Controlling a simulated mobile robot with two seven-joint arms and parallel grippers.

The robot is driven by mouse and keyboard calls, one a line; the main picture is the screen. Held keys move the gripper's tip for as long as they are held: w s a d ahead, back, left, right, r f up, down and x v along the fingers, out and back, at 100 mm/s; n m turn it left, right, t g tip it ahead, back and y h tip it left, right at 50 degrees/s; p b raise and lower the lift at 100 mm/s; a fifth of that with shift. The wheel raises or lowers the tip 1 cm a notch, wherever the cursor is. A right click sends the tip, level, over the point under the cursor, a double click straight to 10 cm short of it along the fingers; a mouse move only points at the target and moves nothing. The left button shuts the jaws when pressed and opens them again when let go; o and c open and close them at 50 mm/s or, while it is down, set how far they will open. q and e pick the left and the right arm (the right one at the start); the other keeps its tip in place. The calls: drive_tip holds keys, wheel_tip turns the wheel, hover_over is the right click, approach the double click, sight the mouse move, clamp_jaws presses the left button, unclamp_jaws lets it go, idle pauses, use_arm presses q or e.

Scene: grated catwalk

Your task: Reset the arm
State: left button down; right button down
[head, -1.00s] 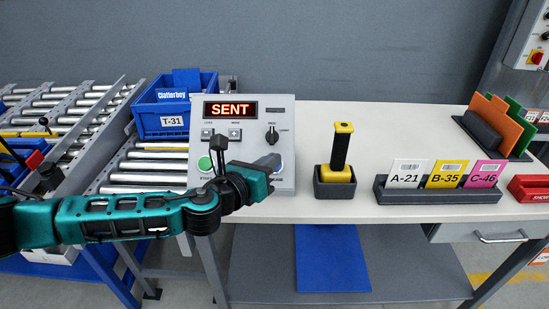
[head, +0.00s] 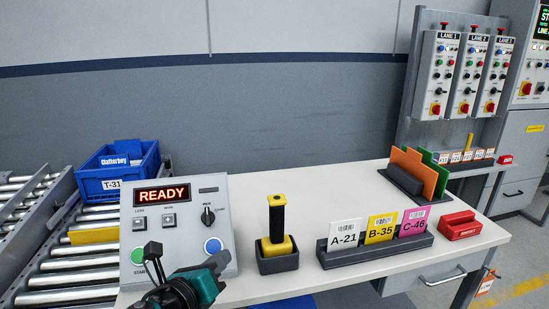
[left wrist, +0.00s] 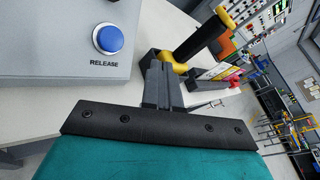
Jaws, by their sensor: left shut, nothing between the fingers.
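My left gripper (head: 216,262) is at the lower left of the head view, close in front of the grey control box (head: 128,226). In the left wrist view its fingers (left wrist: 160,78) are together and hold nothing. The box's display (head: 162,196) reads READY. Its blue button (head: 213,245) is just above the gripper, and in the left wrist view the button (left wrist: 108,38), labelled RELEASE, is apart from the fingers. The green button (head: 138,255) is at the box's lower left. My right gripper is not in view.
A black-and-yellow handheld tool (head: 278,220) stands in a holder on the white table (head: 390,277). Right of it are a card rack (head: 352,256) with three cards and a red block (head: 459,225). A blue bin (head: 105,187) sits on the roller conveyor (head: 65,280) at left.

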use_arm(q)
drive_tip(key=s+d+f+n+g, duration=0.2)
drive_tip(key=s+d+f+n, duration=0.35)
drive_tip(key=n, duration=0.35)
drive_tip(key=s+a+f+n+g+y, duration=0.1)
drive_tip(key=s+a+f+n, duration=0.3)
drive_tip(key=s+f+n, duration=0.3)
drive_tip(key=s+a+f+n+y, duration=0.2)
drive_tip(key=s+a+f+n, duration=0.3)
drive_tip(key=n, duration=1)
drive_tip(key=s+f, duration=0.2)
drive_tip(key=s, duration=0.1)
drive_tip(key=shift+a+f+n+g, duration=0.3)
drive_tip(key=shift+f+n+g, duration=0.05)
drive_tip(key=shift+n+g, duration=0.05)
idle(1.4)
